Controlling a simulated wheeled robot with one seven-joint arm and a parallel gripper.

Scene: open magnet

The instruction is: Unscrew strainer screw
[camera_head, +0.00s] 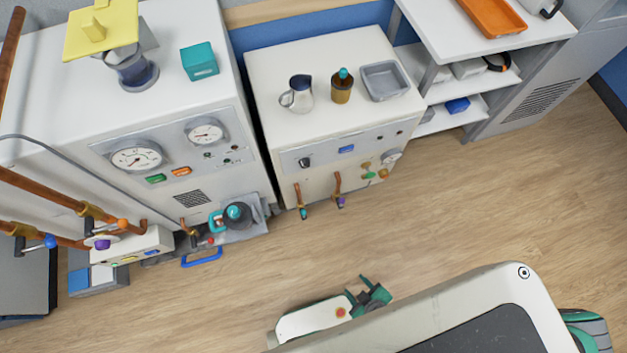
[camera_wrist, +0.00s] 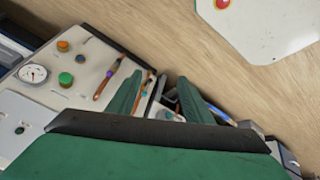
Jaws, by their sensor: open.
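My gripper (camera_head: 370,296) is over the wood floor at the lower middle of the head view, apart from the machines. Its two green fingers are spread, with nothing held between them; they also show in the wrist view (camera_wrist: 160,98). A dark, rounded fitting with a teal top (camera_head: 238,213) sits on a grey base at the foot of the left white cabinet. It may be the strainer, but I cannot make out a separate screw on it. In the wrist view, small fittings behind the fingers are partly hidden and too small to identify.
The left cabinet (camera_head: 165,105) carries gauges. The middle cabinet (camera_head: 285,85) has a jug, brown bottle and grey tray on top, with copper pipes low in front. Copper pipes (camera_head: 50,190) with valves cross the left side. The floor (camera_head: 480,200) at right is clear.

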